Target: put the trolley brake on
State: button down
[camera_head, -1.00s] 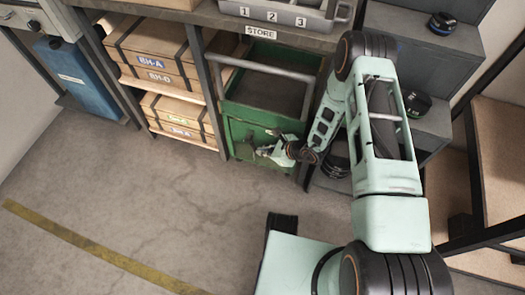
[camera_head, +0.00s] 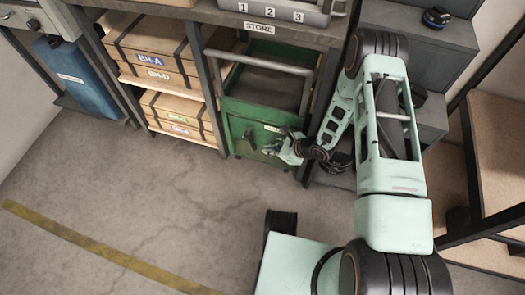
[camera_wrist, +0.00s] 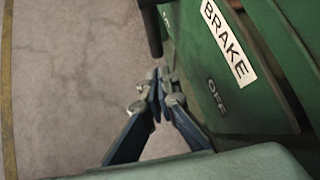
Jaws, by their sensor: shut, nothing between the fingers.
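The green trolley (camera_head: 238,112) stands under the bench in the head view, with a grey push handle. In the wrist view its green panel (camera_wrist: 190,60) carries a white BRAKE label (camera_wrist: 228,42) and an OFF marking (camera_wrist: 216,97). A dark bar (camera_wrist: 151,30), possibly the brake lever, sticks out past the panel's edge at the top. My gripper (camera_head: 272,148) is in front of the trolley's front panel, toward its right side. In the wrist view my gripper (camera_wrist: 160,78) is shut and empty beside the panel, below the dark bar and apart from it.
Wooden boxes (camera_head: 150,70) sit on shelves left of the trolley, and a blue container (camera_head: 80,78) stands farther left. Dark stepped cabinets (camera_head: 425,60) stand at the right. A grey tray (camera_head: 285,12) is on the bench above. The floor (camera_head: 150,190) in front is clear.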

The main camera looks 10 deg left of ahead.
jog(key=s+d+r+p, duration=0.2)
jog(key=d, duration=0.7)
jog(key=shift+s+d+r+p, duration=0.35)
jog(key=shift+s+r, duration=0.05)
